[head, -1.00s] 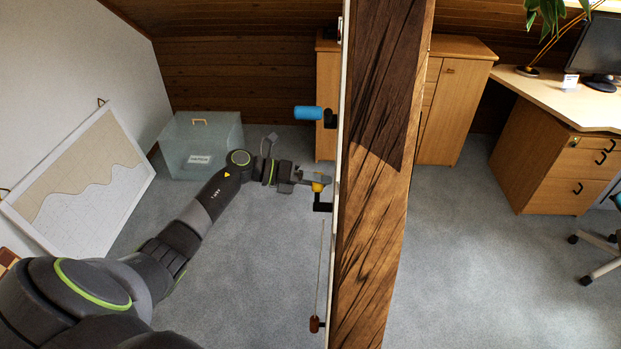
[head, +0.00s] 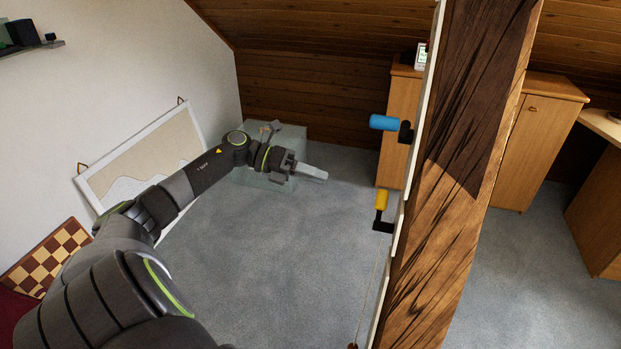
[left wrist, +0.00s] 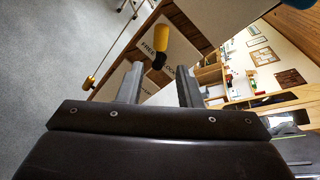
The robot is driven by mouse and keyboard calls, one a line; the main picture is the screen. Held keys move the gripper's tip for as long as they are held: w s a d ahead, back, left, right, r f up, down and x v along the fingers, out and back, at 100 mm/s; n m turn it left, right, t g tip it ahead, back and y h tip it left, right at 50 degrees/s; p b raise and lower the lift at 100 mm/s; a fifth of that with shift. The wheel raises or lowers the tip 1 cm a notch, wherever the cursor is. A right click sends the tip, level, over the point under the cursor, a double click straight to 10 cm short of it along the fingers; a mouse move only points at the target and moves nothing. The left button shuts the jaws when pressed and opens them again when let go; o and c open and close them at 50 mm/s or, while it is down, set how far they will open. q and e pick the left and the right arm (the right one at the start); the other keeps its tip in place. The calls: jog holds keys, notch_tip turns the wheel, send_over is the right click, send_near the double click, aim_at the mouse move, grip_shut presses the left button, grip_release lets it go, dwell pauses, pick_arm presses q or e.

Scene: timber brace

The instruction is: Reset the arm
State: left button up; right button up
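My left arm reaches in from the left, with its left gripper (head: 313,173) over the floor, left of the timber post (head: 465,175). In the left wrist view its two fingers (left wrist: 159,85) stand apart with nothing between them. A yellow handle (head: 381,200) on a black bracket sticks out from the post's white side, apart from the gripper. It also shows beyond the fingertips in the left wrist view (left wrist: 161,38). A blue handle (head: 384,122) is mounted higher on the same side. My right gripper is not in view.
A pull cord with a brown knob (left wrist: 89,83) hangs below the yellow handle. A translucent box (head: 290,145) stands behind my gripper. A framed board (head: 140,165) leans on the left wall, with a chequered board (head: 45,260) nearer. The carpet between arm and post is clear.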

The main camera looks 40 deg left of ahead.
pick_arm(q)
jog(key=shift+s+a+r, duration=0.15)
jog(key=shift+s+a, duration=0.1)
jog(key=shift+a, duration=0.15)
dwell(0.3)
